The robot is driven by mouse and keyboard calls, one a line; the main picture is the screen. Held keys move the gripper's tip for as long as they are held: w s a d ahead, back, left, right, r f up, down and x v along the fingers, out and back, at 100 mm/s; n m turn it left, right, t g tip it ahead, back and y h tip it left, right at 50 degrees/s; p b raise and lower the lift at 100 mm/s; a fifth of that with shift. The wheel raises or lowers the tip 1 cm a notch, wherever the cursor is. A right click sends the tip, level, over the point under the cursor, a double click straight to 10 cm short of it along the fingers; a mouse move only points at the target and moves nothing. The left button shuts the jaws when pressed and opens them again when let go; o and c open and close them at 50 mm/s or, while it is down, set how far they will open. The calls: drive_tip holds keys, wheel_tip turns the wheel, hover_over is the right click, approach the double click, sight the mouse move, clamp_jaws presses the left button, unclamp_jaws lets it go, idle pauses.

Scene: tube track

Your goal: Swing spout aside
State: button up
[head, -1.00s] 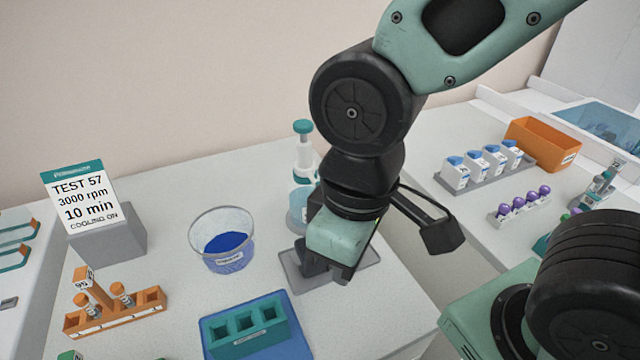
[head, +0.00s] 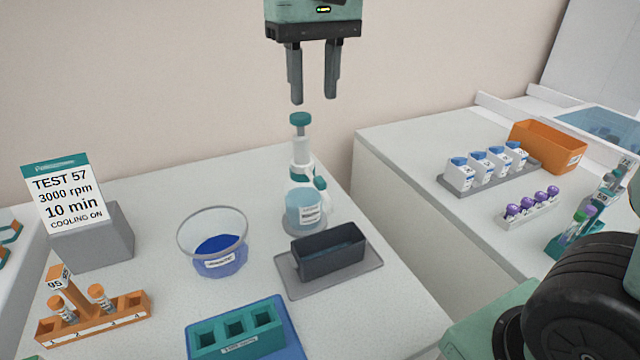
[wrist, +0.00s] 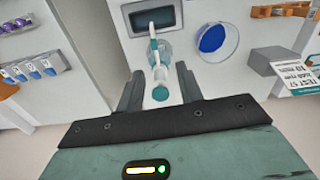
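The dispenser bottle (head: 305,209) stands on the left bench, with light blue liquid, a white pump neck and a teal top knob (head: 300,118). A short white and teal spout (head: 319,180) sits at its right side in the head view. My gripper (head: 314,99) points down, open and empty, above the knob and slightly right of it in the picture. In the wrist view the dispenser (wrist: 159,73) shows between the two spread fingers (wrist: 159,72), its knob nearest the camera. The fingers look apart from it.
A glass bowl of blue powder (head: 219,255), an orange tube rack (head: 95,319) and a teal block (head: 236,327) stand left and in front. A gap separates the right bench (head: 420,180).

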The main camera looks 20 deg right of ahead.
sight(320, 179)
drive_tip(key=shift+m, duration=0.4)
drive_tip(key=f, duration=0.5)
drive_tip(key=d+f, duration=0.1)
drive_tip(key=f, duration=0.4)
drive_tip(key=w+f, duration=0.1)
drive_tip(key=f, duration=0.5)
drive_tip(key=shift+w+d+p, duration=0.1)
drive_tip(key=shift+d+p, duration=0.15)
drive_tip(key=shift+p, duration=0.05)
clamp_jaws()
